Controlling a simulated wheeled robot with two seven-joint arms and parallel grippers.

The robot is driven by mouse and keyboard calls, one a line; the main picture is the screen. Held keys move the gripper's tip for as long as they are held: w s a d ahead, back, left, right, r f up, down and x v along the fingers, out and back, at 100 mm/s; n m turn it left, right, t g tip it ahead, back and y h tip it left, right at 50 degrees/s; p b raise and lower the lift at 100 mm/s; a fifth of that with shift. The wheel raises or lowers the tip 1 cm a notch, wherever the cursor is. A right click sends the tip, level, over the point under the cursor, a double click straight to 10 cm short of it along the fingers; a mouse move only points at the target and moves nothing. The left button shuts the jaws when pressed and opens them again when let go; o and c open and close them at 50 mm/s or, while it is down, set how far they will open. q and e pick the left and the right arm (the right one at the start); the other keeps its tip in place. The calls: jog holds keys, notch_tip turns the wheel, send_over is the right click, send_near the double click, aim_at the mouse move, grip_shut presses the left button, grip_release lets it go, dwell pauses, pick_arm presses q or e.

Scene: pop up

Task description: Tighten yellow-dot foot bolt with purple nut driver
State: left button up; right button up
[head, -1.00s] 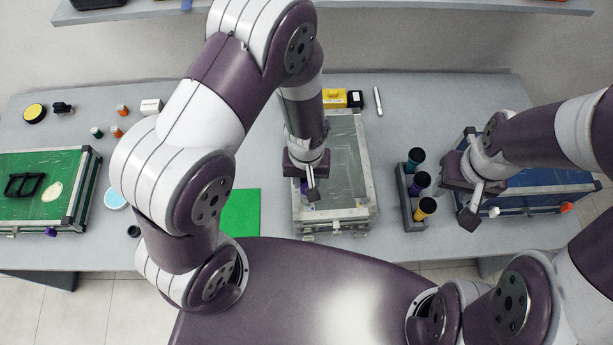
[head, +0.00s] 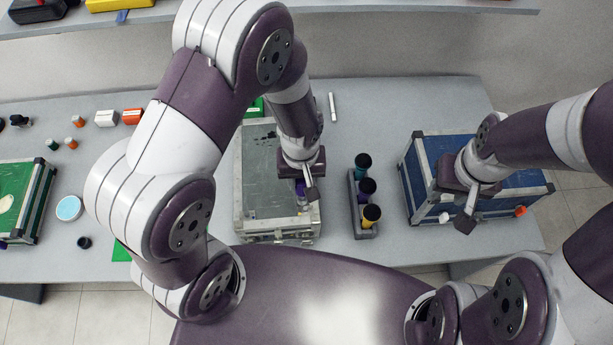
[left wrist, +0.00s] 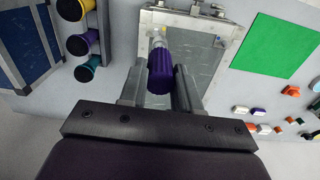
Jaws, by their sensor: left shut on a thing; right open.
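My left gripper (head: 308,194) is shut on a purple ribbed handle, which looks like the nut driver (left wrist: 160,72), with a pale tip pointing away from the gripper in the left wrist view. It is over the right front part of a silver-framed case (head: 262,222). Whether the tip touches the case cannot be told. My right gripper (head: 465,222) is open and empty at the front of a blue case (head: 520,184).
A grey rack (head: 355,205) between the cases holds teal, purple and yellow dark-topped pieces. A green case (head: 12,190) stands at the left. A light blue disc (head: 69,208) and small coloured parts lie nearby. A white pen-like stick (head: 332,107) lies behind the rack.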

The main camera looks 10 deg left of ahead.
pick_arm(q)
jog(key=shift+a, duration=0.2)
jog(key=f+b, duration=0.1)
jog(key=d+f+b, duration=0.1)
jog(key=f, duration=0.1)
jog(key=f+b, duration=0.1)
jog(key=shift+w+d+f, duration=0.2)
jog(key=shift+w+f, duration=0.05)
jog(key=shift+f, duration=0.15)
jog(key=shift+a+r, duration=0.1)
jog(key=shift+a, duration=0.2)
jog(key=shift+d, duration=0.45)
pick_arm(e)
jog(key=f, duration=0.2)
jog(key=d+f, duration=0.1)
jog(key=shift+w, duration=0.3)
pick_arm(q)
jog(key=shift+a, duration=0.2)
pick_arm(e)
jog(key=shift+r, duration=0.1)
